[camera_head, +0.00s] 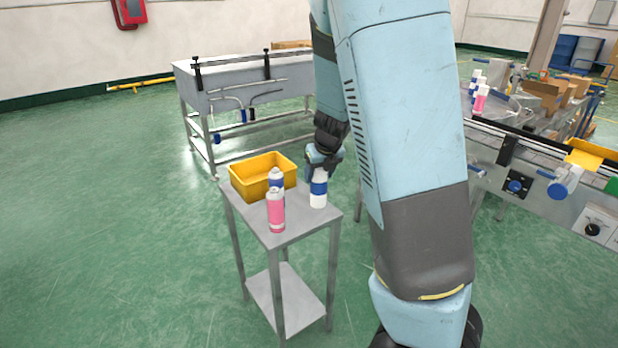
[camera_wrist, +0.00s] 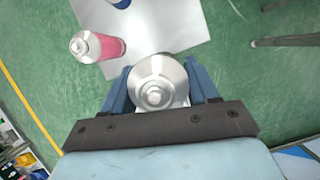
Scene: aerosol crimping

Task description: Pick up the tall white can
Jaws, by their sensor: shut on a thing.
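A tall white can (camera_head: 318,196) with a blue band stands upright at the right side of the small grey table (camera_head: 285,237) in the head view. My gripper (camera_head: 318,165) comes down over its top. In the wrist view the can's silver top (camera_wrist: 156,84) sits between the two blue fingers of my gripper (camera_wrist: 158,88), which are shut on it. Whether the can's base touches the table cannot be told.
A pink can (camera_head: 275,212) stands at the table's front, with a blue-and-white can (camera_head: 275,178) just behind it. A yellow bin (camera_head: 240,180) sits at the table's back left. A conveyor (camera_head: 530,155) is at the right.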

